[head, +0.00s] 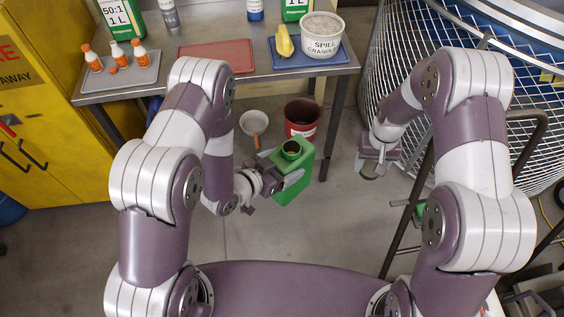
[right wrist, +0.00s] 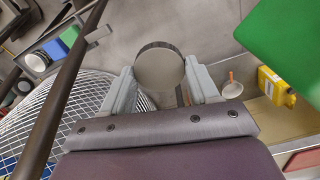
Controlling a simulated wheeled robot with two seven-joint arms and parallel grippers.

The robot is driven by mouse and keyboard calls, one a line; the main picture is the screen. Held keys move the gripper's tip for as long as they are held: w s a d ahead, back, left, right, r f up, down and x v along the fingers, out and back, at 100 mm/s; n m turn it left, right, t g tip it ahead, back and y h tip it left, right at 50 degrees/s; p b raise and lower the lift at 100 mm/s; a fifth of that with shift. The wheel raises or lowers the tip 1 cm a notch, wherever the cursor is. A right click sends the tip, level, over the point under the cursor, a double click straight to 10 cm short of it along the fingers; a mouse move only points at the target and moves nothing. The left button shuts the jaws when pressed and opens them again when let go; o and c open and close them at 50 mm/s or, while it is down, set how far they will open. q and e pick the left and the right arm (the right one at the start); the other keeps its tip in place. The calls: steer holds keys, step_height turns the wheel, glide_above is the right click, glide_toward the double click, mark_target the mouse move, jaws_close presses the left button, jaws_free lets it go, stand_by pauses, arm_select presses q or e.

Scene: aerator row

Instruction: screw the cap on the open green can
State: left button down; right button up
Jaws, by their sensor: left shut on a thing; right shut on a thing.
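The green can (head: 291,180) hangs upright in the air at the middle of the head view, its round dark mouth open on top. My left gripper (head: 274,181) is shut on its left side. My right gripper (head: 374,168) is to the right of the can, apart from it, and is shut on a grey round cap (right wrist: 160,72). In the right wrist view the cap sits between the two pale fingers. A flat part of the green can (right wrist: 288,38) fills the upper right corner of that view. The can's mouth does not show there.
A steel bench (head: 170,88) at the back bears a grey tray (head: 120,80) with small bottles, a red mat (head: 217,56) and a white granule tub (head: 322,36). A wire cage (head: 400,40) stands at right.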

steer(key=w+a+r+n, duration=0.3)
steer(key=a+r+n, duration=0.4)
steer(key=a, duration=0.5)
steer(key=n, duration=0.3)
glide_toward(291, 141)
steer(key=s, duration=0.2)
steer(key=shift+w+f, duration=0.2)
steer(key=shift+f, duration=0.05)
steer(key=shift+f, duration=2)
steer(key=shift+s+f, duration=0.1)
steer(key=shift+f, duration=0.8)
steer(key=shift+f, duration=0.55)
